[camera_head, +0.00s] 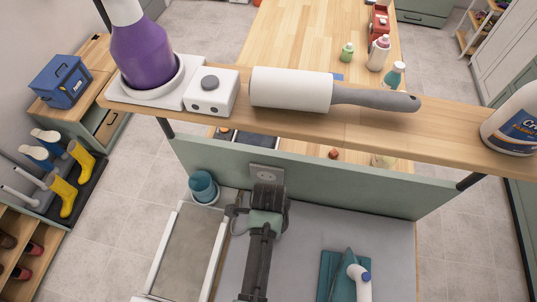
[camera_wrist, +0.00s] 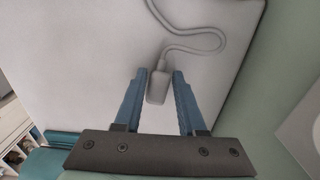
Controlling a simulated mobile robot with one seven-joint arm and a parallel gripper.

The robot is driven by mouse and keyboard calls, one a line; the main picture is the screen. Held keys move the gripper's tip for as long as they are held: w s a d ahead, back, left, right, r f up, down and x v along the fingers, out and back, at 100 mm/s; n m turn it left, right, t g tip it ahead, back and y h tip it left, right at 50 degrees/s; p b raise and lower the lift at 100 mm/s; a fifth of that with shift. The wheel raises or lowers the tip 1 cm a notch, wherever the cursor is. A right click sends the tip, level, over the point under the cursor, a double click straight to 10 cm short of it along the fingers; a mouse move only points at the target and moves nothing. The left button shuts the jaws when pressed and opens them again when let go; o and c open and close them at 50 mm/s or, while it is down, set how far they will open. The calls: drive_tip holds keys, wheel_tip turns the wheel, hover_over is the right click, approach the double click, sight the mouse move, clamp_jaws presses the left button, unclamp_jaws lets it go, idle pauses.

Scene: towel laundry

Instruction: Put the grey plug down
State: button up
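The grey plug (camera_wrist: 158,88) is in the wrist view, lying between the fingertips of my gripper (camera_wrist: 160,78). Its grey cord (camera_wrist: 195,48) curves away over the pale grey surface (camera_wrist: 85,50). The blue fingers stand apart, with a narrow gap showing beside the plug on the right. The plug looks to be at or just above the surface. In the head view my gripper (camera_head: 262,205) is low over the grey worktop, in front of the green panel; my arm hides the plug there.
A wall socket (camera_head: 266,172) is on the green panel (camera_head: 330,182) just behind my gripper. A teal cup (camera_head: 203,186) stands to the left, beside a framed board (camera_head: 188,250). A teal item with a white handle (camera_head: 345,275) lies right. A wooden shelf (camera_head: 445,135) with a lint roller (camera_head: 290,90) runs above.

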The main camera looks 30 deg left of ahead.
drive_tip(key=shift+o, duration=1.1)
wheel_tip(320, 180, up, 13)
drive_tip(key=shift+r, duration=0.15)
